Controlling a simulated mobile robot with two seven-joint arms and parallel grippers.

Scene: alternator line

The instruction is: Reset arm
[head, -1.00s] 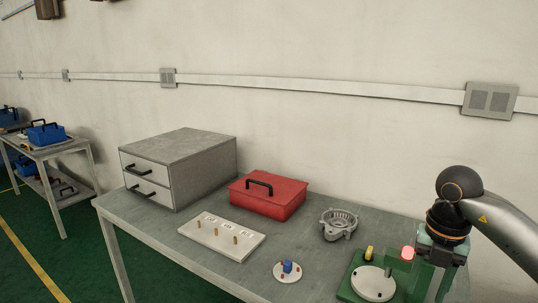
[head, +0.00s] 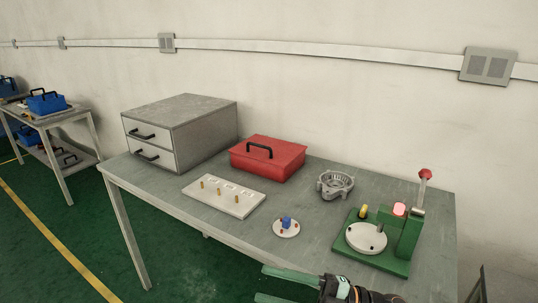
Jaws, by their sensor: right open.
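My right gripper (head: 260,283) is at the bottom edge, low in front of the table, with its two greenish fingers spread apart and nothing between them. The green press fixture (head: 409,240) stands at the right end of the table. Its lever (head: 420,193) stands upright with a red knob (head: 425,174) on top. A round white plate (head: 366,238) lies on the fixture base, with a yellow part (head: 364,210) and a pinkish-red button (head: 399,208) by it. My right gripper is apart from the fixture. My left gripper is out of view.
On the table (head: 315,240) are a grey drawer cabinet (head: 190,128), a red toolbox (head: 268,160), a white peg board (head: 222,198), a grey alternator housing (head: 335,185) and a small white disc (head: 286,231) with a blue part. The table's front strip is clear.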

